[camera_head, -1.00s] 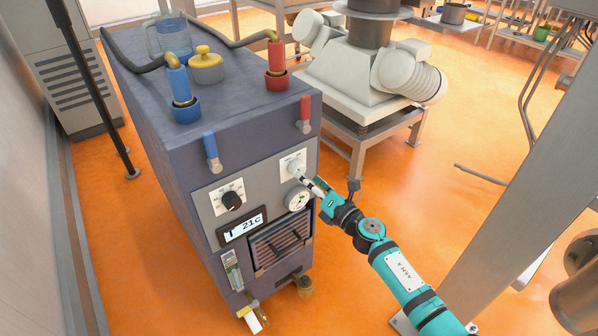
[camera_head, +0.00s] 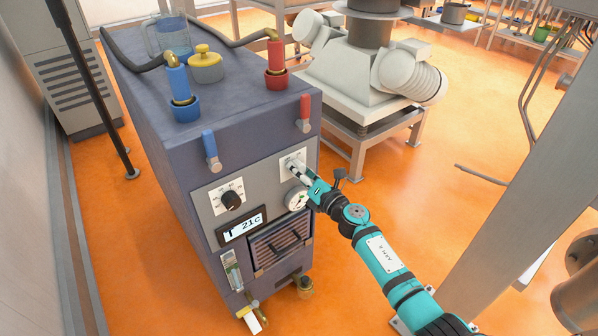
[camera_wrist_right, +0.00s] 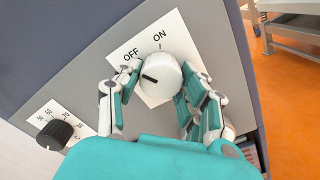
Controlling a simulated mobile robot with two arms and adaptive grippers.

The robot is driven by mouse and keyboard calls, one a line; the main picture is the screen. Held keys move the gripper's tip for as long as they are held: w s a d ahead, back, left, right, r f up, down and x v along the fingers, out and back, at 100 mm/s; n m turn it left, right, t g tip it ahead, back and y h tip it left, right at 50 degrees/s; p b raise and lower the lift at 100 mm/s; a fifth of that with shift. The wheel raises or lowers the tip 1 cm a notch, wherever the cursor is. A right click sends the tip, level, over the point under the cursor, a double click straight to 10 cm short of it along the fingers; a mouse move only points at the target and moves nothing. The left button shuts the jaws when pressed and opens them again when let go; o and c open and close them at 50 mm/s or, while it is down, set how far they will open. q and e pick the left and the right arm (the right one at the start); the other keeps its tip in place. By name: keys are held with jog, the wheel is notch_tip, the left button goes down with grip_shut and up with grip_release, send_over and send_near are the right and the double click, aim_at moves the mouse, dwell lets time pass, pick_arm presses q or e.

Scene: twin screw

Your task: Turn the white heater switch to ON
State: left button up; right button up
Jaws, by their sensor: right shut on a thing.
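The white heater switch is a round knob (camera_wrist_right: 161,76) on a white plate marked OFF and ON. Its dark pointer line lies on the left side of the knob, on the OFF side and away from ON. In the head view, my right gripper (camera_head: 296,172) reaches the upper right of the heater's front panel and largely hides the knob. My left gripper is not in view.
The heater cabinet (camera_head: 150,95) also carries a black dial (camera_head: 231,201), a gauge (camera_head: 296,199) just below the switch, and a display (camera_head: 242,228) reading 21C. Blue (camera_head: 211,150) and red (camera_head: 305,113) valve handles sit above.

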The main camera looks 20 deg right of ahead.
jog(key=shift+c, duration=1.4)
jog(key=m+p, duration=0.2)
jog(key=m, duration=0.2)
jog(key=shift+r+m, duration=0.1)
jog(key=shift+m, duration=0.3)
jog(key=m+p, duration=0.1)
jog(key=m, duration=0.2)
jog(key=shift+m, duration=0.3)
jog(key=shift+m+p, duration=0.6)
jog(key=shift+m, duration=1.3)
jog(key=o, duration=1.2)
